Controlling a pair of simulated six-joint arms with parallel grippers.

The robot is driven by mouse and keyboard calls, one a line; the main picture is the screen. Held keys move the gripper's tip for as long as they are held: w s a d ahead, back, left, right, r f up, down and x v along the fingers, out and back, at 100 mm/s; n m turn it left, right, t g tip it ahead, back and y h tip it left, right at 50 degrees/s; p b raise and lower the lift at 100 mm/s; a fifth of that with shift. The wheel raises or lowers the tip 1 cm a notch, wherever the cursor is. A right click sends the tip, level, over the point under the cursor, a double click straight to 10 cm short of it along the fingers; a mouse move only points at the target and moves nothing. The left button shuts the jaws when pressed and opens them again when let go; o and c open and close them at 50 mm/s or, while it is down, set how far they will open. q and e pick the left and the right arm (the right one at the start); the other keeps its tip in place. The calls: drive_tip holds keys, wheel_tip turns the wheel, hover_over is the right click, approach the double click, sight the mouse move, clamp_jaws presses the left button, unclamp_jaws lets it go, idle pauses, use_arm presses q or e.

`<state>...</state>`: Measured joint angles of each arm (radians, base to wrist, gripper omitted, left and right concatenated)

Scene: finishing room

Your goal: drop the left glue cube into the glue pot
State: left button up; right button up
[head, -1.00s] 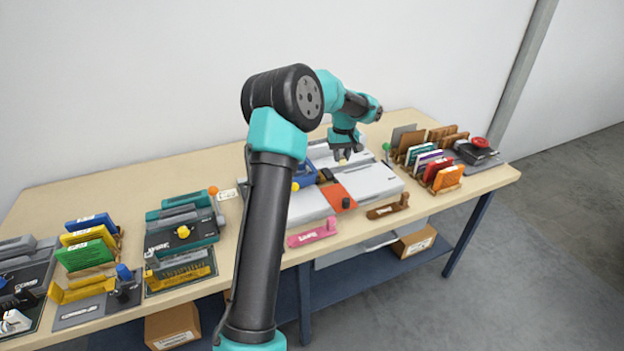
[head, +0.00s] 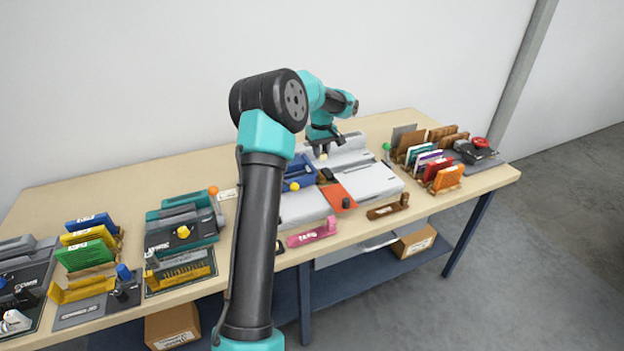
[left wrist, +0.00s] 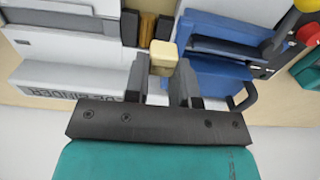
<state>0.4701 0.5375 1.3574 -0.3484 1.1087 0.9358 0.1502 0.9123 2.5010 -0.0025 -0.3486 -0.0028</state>
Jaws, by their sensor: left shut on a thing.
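A pale cream glue cube (left wrist: 163,56) is held between the fingertips of my left gripper (left wrist: 162,80) in the left wrist view. In the head view the cube (head: 323,157) shows as a small pale spot under my left gripper (head: 324,150), above the back of the white binding machine (head: 372,181). The jaws are shut on the cube, and it appears raised above the machine. I cannot make out the glue pot for certain; a dark block (head: 326,175) sits on the machine in front of the gripper. My right gripper is not in view.
A blue device (head: 298,177) with a yellow knob stands left of the gripper. Racks of coloured booklets (head: 436,165) stand at the right. Teal machines (head: 183,225) stand at the left. The table's back left is clear.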

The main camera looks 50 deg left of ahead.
sight(321, 160)
use_arm(q)
drive_tip(key=shift+f, duration=2.1)
drive_tip(key=o, duration=1)
wheel_tip(321, 160, up, 18)
drive_tip(key=shift+f, duration=0.25)
